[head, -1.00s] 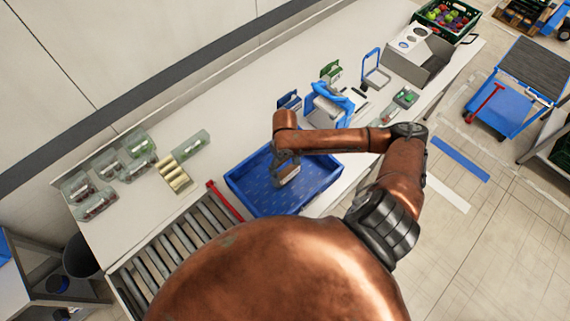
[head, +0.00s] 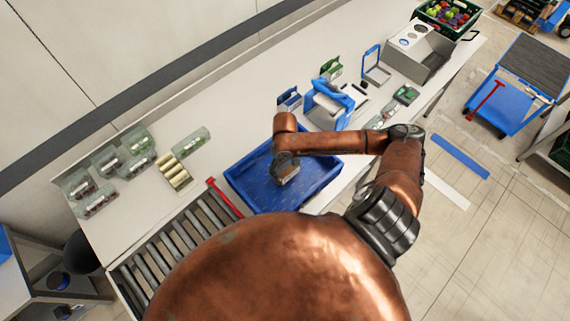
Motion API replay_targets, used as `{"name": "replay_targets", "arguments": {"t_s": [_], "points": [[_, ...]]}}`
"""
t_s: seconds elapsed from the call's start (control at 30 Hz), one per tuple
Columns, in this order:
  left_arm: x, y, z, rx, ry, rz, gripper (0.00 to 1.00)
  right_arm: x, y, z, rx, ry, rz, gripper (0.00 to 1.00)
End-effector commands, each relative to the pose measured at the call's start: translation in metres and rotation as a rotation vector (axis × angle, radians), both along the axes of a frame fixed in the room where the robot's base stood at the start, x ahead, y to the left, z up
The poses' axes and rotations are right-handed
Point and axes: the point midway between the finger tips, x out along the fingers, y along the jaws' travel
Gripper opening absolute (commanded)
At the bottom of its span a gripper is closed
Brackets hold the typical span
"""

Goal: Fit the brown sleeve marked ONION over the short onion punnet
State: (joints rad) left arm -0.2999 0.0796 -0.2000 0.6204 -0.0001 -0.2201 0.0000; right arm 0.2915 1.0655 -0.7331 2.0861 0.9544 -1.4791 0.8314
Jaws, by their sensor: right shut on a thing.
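My right gripper (head: 284,163) reaches down over the blue crate (head: 238,190) and is shut on a small brown block-shaped thing (head: 287,175), probably the sleeve. Its marking is too small to read, and my wrist hides part of it. Several clear punnets stand at the left of the table, one of them at the far left edge (head: 76,186) and another set apart on the right (head: 191,142). I cannot tell which punnet holds onions. My left gripper is not in view.
A roller conveyor (head: 178,236) with a red bar (head: 225,197) adjoins the crate on the left. Blue and green stands (head: 329,103) and a grey box (head: 418,57) occupy the table to the right. The strip of table behind the crate is mostly clear.

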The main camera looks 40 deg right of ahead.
Motion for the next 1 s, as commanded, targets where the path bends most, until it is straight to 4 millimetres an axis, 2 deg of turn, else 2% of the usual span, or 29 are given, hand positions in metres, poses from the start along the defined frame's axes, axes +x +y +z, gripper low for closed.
{"name": "replay_targets", "arguments": {"t_s": [0.47,1.0], "points": [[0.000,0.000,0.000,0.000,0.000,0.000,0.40,0.000,0.000,-0.001,0.000,0.000,0.000,0.61],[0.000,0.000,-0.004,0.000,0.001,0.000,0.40,0.000,0.001,-0.016,0.001,0.000,0.000,0.61]]}}
